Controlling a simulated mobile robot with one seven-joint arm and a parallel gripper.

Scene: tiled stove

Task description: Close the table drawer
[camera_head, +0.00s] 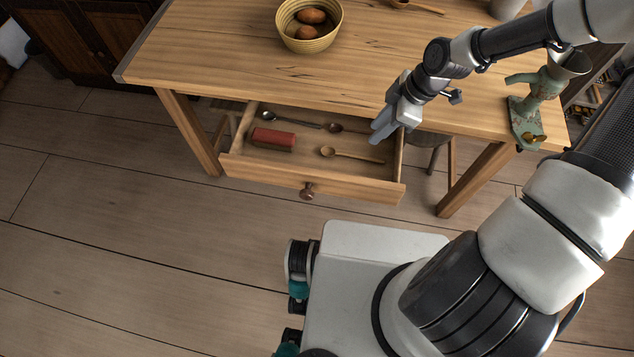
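The table drawer (255,171) is pulled out from under the front edge of the wooden table (240,75). It has a round dark knob (307,190) in the middle of its front panel. Inside lie a red block-like item (273,138), a wooden spoon (352,155) and other spoons. My gripper (380,134) is above the right part of the drawer, near the table edge, pointing down and left. Its fingers look close together, but I cannot tell whether they are open or shut. Whether it touches the drawer cannot be told.
A bowl (290,38) with brown round items stands on the table. A green metal grinder (535,105) is at the table's right end. A stool (428,140) is partly hidden behind the drawer. The floor (130,230) at left and front is clear.

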